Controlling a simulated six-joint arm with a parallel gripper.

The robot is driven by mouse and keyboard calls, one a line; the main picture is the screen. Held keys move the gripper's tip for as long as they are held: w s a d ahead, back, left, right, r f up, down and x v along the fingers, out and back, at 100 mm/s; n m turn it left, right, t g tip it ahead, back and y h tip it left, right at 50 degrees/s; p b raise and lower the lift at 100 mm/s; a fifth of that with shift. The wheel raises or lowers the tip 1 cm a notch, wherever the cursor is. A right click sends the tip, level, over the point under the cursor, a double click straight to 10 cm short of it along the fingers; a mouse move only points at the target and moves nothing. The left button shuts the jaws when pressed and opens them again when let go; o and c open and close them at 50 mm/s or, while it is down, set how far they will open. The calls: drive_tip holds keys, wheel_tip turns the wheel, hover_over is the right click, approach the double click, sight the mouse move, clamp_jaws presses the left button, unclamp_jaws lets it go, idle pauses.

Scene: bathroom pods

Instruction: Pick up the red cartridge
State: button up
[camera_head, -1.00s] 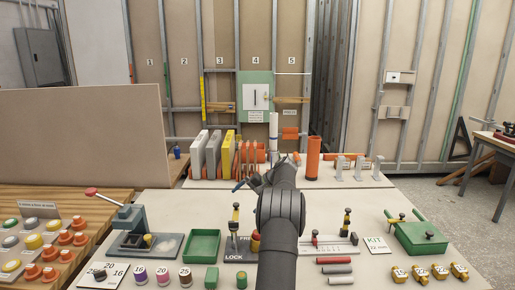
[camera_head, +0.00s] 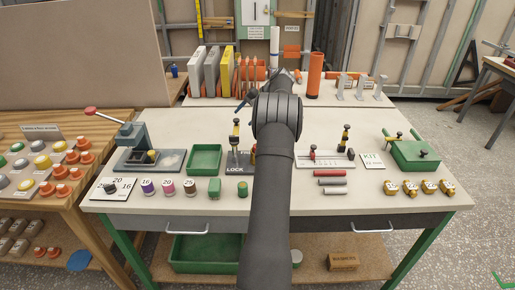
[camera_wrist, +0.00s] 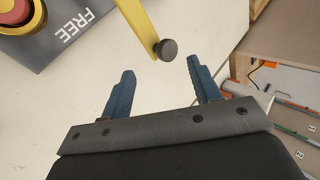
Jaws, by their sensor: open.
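A red cartridge (camera_head: 328,173) lies flat on the workbench, right of my arm in the head view, above two greyish cylinders of similar shape. I do not see it in the wrist view. My gripper (camera_head: 245,101) is at the back of the bench, far behind and left of the cartridge, mostly hidden by my own arm. In the wrist view its two blue fingers (camera_wrist: 163,86) are apart with nothing between them. A yellow bar with a dark round knob (camera_wrist: 165,49) shows just beyond the fingertips.
A green tray (camera_head: 190,167), a lever press (camera_head: 132,140) and several coloured spools stand left of my arm. A gauge block (camera_head: 320,162) stands behind the cartridge, with a green box (camera_head: 415,157) and yellow fittings (camera_head: 428,187) to the right. Upright panels (camera_head: 212,72) and an orange tube (camera_head: 315,75) stand at the back.

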drive_tip(key=s+r+m+t+h, duration=0.1)
drive_tip(key=s+r+m+h, duration=0.3)
drive_tip(key=s, duration=0.5)
drive_tip(key=s+r+m+h, duration=0.2)
drive_tip(key=s+r+h, duration=0.5)
drive_tip(key=s, duration=0.2)
drive_tip(key=shift+w+a+x, duration=0.15)
drive_tip(key=shift+w+x, duration=0.05)
drive_tip(key=shift+x, duration=2.7)
drive_tip(key=shift+w+a+x, duration=0.15)
drive_tip(key=shift+w+x, duration=0.05)
drive_tip(key=shift+x, duration=2.7)
drive_tip(key=shift+w+a+x, duration=0.1)
drive_tip(key=shift+w+x, duration=0.15)
drive_tip(key=shift+x, duration=2.65)
drive_tip(key=shift+r, duration=0.1)
drive_tip(key=c, duration=1.1)
